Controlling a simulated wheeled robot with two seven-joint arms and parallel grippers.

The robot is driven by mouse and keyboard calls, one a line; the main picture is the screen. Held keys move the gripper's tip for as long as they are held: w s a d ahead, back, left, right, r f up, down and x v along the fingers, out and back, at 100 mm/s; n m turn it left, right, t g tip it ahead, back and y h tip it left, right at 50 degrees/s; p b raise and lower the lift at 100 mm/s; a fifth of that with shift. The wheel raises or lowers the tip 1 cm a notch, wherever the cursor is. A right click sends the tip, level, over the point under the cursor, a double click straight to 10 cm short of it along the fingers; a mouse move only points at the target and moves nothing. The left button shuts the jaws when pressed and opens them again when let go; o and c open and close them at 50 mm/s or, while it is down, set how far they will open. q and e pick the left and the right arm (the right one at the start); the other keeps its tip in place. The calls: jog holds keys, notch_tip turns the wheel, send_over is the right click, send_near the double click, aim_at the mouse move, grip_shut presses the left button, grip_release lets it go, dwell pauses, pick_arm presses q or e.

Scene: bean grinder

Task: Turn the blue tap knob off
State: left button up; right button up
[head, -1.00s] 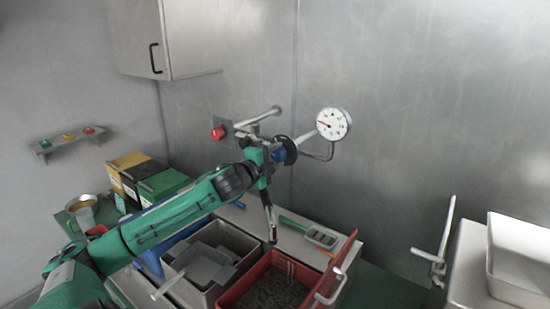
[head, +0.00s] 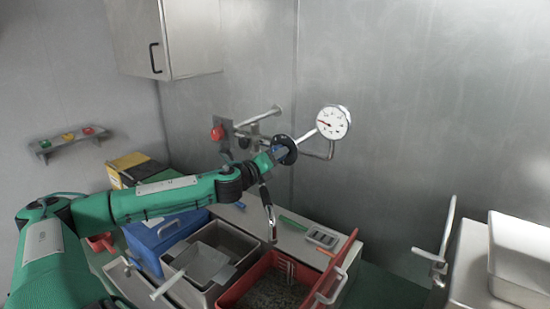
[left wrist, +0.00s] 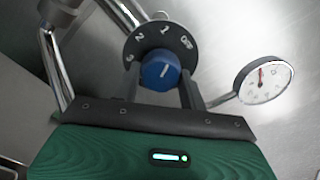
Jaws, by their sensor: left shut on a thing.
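The blue tap knob (left wrist: 160,70) sits in front of a black dial (left wrist: 160,42) marked 3, 2, 1 and OFF. It shows in the upper middle of the left wrist view. The white line on the knob points up, near the 1. My left gripper (left wrist: 161,88) has one finger on each side of the knob and is shut on it. In the head view the left gripper (head: 273,154) reaches the wall pipe from the left and hides most of the knob. The black dial (head: 289,149) shows just past its tip. My right gripper is not in view.
A round pressure gauge (head: 333,122) is close right of the dial. A red knob (head: 217,133) is on a plate to the left. Below are a spout (head: 267,208), a grey bin (head: 200,265) and a red bin (head: 270,293). Wall space right of the gauge is clear.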

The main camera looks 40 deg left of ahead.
pick_arm(q)
jog(key=shift+a+f+m+p, duration=0.1)
jog(key=shift+m+p, duration=0.3)
jog(key=shift+m, duration=2.3)
jog(key=o, duration=1)
jog(key=shift+s, duration=0.1)
jog(key=shift+s+d+b, duration=0.25)
jog(key=shift+s+b, duration=0.85)
jog(key=shift+s, duration=1.15)
jog(key=shift+s+d+b, duration=0.25)
jog(key=shift+s+b, duration=0.8)
jog(key=shift+s, duration=1.25)
jog(key=shift+s+d+b, duration=0.25)
jog(key=shift+s+b, duration=0.85)
jog(key=shift+s, duration=1.15)
